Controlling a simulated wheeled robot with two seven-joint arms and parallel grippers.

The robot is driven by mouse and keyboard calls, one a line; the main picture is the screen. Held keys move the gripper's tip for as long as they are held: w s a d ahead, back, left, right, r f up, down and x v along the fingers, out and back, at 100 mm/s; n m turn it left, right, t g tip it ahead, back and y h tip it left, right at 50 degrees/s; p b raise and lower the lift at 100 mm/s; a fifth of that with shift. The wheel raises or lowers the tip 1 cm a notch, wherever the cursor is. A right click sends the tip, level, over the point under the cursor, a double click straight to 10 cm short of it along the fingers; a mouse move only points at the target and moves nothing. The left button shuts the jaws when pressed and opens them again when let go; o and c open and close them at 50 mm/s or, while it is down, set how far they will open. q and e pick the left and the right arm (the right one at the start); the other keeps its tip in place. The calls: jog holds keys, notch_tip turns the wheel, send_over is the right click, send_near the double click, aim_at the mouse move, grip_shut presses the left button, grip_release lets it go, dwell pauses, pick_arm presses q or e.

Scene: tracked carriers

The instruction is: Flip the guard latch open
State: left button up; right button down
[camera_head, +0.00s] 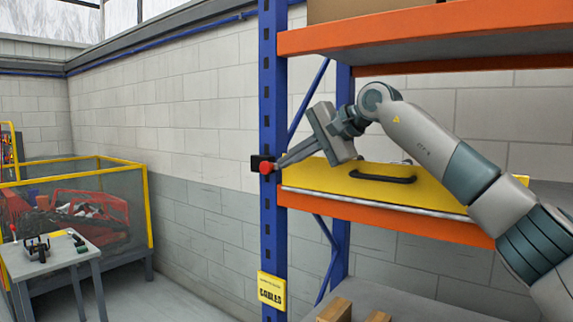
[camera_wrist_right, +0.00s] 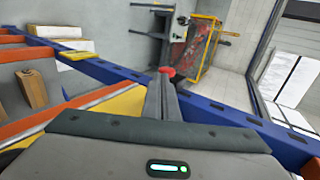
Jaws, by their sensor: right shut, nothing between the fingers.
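A small black latch block with a red knob (camera_head: 266,166) sits on the blue upright post (camera_head: 272,100) of the rack, at the level of the middle shelf. The red knob also shows in the right wrist view (camera_wrist_right: 167,71), just beyond my fingertips. My right gripper (camera_head: 281,163) is shut and empty. Its fingertips are at the right side of the knob; I cannot tell whether they touch it. A yellow panel (camera_head: 440,185) with a black handle (camera_head: 383,177) is on the middle shelf, below my right gripper and forearm. My left gripper is not in view.
An orange shelf beam (camera_head: 430,30) runs above my right arm, and another orange beam (camera_head: 400,221) runs under the yellow panel. A yellow sign (camera_head: 271,291) hangs low on the post. A grey table (camera_head: 60,256) and a yellow-framed cage (camera_head: 148,205) stand left.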

jog(key=b+v, duration=0.3)
jog(key=v, duration=0.7)
jog(key=shift+s+d+b, duration=0.25)
jog(key=shift+b, duration=0.15)
